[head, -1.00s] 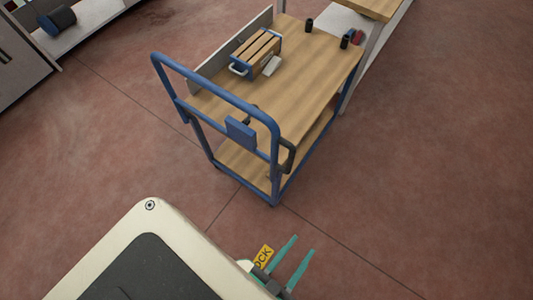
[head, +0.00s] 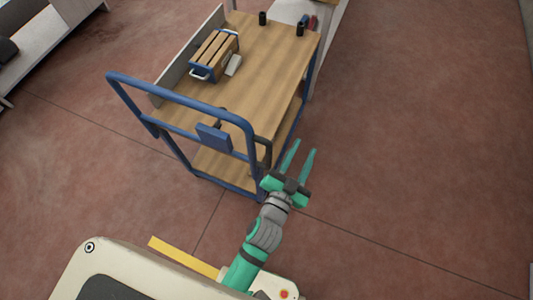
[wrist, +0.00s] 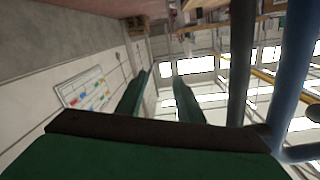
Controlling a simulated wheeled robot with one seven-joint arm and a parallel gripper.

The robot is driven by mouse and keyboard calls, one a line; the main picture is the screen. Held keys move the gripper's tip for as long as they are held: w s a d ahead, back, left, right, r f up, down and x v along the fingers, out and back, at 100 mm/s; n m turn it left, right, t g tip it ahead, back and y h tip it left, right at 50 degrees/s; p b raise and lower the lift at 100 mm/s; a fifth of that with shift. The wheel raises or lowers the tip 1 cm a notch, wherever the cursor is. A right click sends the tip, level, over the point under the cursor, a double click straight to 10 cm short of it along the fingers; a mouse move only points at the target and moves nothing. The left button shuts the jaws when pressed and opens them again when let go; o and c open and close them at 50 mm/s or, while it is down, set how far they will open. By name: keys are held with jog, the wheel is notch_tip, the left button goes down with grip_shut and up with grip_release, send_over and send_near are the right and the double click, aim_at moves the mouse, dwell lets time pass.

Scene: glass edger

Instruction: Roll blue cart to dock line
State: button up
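The blue cart (head: 262,72) stands upright in the head view, with a wooden top, a lower wooden shelf and a blue tube push handle (head: 182,98) at its near end. A blue box (head: 213,137) and a dark curved grip (head: 266,150) sit at that end. My gripper (head: 301,148) is open and empty, just right of the cart's near right corner. In the wrist view, the open fingers (wrist: 160,76) have a blue tube (wrist: 292,75) and a dark bar (wrist: 241,60) to their right, not between them. A yellow floor strip (head: 182,257), possibly the dock line, is partly hidden by my base.
A grey cabinet (head: 35,50) is at upper left. Red floor is clear on the right.

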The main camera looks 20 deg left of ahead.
jog(key=w+r+n+t+y, duration=0.2)
jog(key=w+r+n+y, duration=0.1)
jog(key=w+r, duration=1.05)
jog(key=w+a+r+n+g+y, duration=0.2)
jog(key=a+r+n+g+y, duration=0.1)
jog(key=a+r+n+y, duration=0.3)
jog(key=w+a+r+n+g+y, duration=0.2)
jog(key=w+a+r+n+y, duration=0.1)
jog(key=a+r+n+y, duration=0.25)
jog(key=n+g+h, duration=0.9)
jog(key=n+g, duration=0.5)
jog(key=g, duration=0.3)
send_near(268, 156)
jog(key=f, duration=0.2)
jog(key=x, duration=0.6)
jog(key=w+x, duration=0.1)
jog(key=x, duration=0.3)
jog(key=shift+a, duration=0.1)
